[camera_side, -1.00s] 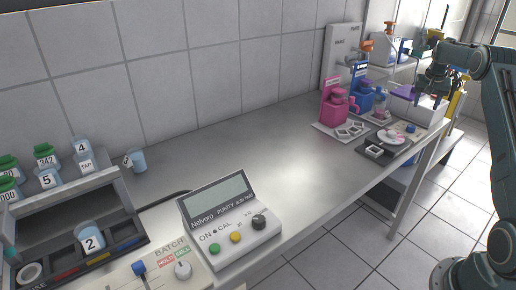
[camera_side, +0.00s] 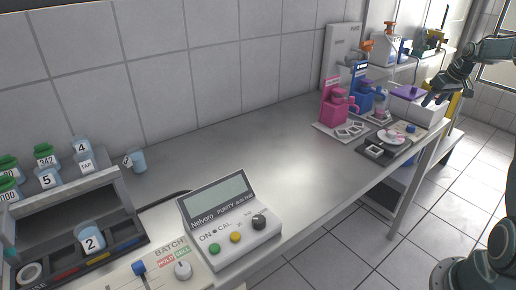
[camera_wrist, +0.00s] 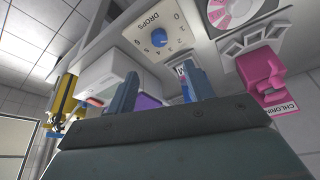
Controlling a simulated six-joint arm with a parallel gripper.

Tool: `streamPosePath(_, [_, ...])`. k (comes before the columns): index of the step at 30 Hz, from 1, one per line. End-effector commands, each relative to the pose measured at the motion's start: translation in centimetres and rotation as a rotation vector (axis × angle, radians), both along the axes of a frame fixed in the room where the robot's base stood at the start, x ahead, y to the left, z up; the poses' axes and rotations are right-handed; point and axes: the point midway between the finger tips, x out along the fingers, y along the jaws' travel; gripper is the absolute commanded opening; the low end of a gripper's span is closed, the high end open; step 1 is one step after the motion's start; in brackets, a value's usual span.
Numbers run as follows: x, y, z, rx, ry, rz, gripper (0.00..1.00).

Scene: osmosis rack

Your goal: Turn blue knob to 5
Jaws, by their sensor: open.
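The blue knob (camera_wrist: 158,38) shows in the wrist view, near the top. It sits on a pale dial panel (camera_wrist: 177,22) marked DROPS, with printed numbers around it. In the side view it is a small blue spot (camera_side: 410,128) at the far right end of the bench. The knob's pointer direction is too small to read. My gripper (camera_wrist: 162,75) is open and empty, its two fingers apart below the knob in the wrist picture. In the side view my gripper (camera_side: 432,99) hangs in the air above and right of the knob, apart from it.
Pink dispenser (camera_side: 335,104) and blue dispenser (camera_side: 361,92) stand left of the knob. A round plate (camera_side: 391,137) lies near it. A white box with a purple top (camera_side: 408,92) stands behind. The purity meter (camera_side: 229,218) is at the near end; the bench middle is clear.

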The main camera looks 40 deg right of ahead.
Motion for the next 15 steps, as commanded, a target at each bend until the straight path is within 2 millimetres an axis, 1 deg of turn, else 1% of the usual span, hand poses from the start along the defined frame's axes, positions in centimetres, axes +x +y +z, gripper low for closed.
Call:
streamPosePath(5, [0.5, -0.2, -1.2, 0.001, 0.002, -0.002, 0.52])
streamPosePath(8, [0.9, -0.3, -2.3, 0.002, 0.001, -0.001, 0.52])
streamPosePath(15, [2.1, -0.7, -5.6, 0.002, 0.002, -0.001, 0.52])
